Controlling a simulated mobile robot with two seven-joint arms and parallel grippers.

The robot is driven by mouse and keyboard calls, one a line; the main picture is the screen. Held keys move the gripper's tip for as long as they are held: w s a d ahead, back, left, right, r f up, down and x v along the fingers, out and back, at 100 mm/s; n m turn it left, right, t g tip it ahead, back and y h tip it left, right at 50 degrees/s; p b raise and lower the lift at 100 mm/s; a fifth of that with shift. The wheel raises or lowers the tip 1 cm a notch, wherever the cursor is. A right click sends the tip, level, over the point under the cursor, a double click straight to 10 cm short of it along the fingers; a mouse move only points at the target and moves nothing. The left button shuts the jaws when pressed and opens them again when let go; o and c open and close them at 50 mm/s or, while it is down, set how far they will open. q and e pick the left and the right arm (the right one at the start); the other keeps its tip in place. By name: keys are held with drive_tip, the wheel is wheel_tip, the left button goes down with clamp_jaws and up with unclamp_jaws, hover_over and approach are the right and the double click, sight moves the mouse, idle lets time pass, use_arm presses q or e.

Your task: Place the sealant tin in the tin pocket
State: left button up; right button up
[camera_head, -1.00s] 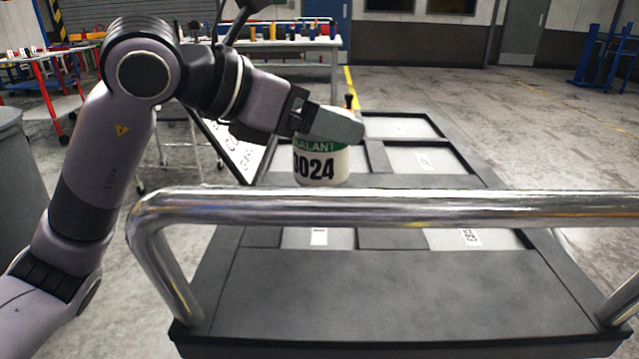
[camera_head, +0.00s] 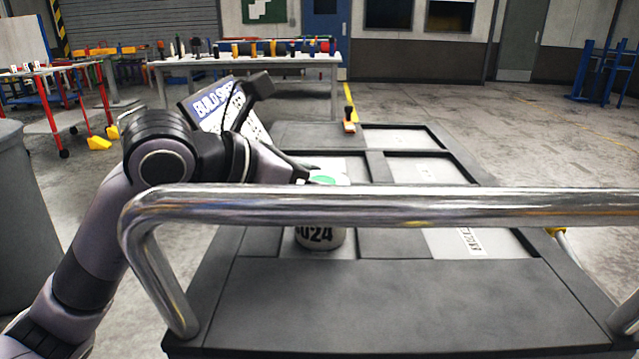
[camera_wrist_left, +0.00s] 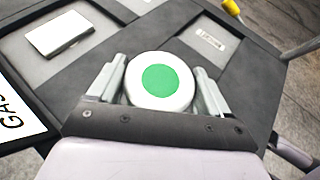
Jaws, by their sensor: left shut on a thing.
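The sealant tin (camera_head: 320,237) is white with a green top and black digits. It stands upright behind the chrome rail, at the near left recess (camera_head: 345,250) of the dark tray. My left gripper (camera_head: 306,174) is shut on the tin, its fingers partly hidden by the rail. In the left wrist view the tin's round lid (camera_wrist_left: 160,80) with a green disc sits between the two fingers. I cannot tell whether its base touches the recess floor. The label seen earlier in that recess is hidden. My right gripper is not in view.
The chrome rail (camera_head: 400,206) crosses in front of the tray (camera_head: 390,300). Other light-floored recesses (camera_head: 415,170) lie behind and to the right. A build sheet board (camera_head: 215,105) stands behind my arm. A grey bin (camera_head: 30,220) is at the left.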

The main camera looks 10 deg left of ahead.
use_arm(q)
drive_tip(key=o, duration=1.2)
drive_tip(key=shift+f, duration=0.1)
drive_tip(key=shift+r+p, duration=0.25)
drive_tip(key=shift+p, duration=0.05)
drive_tip(key=v, duration=1.2)
drive_tip(key=shift+f, duration=0.15)
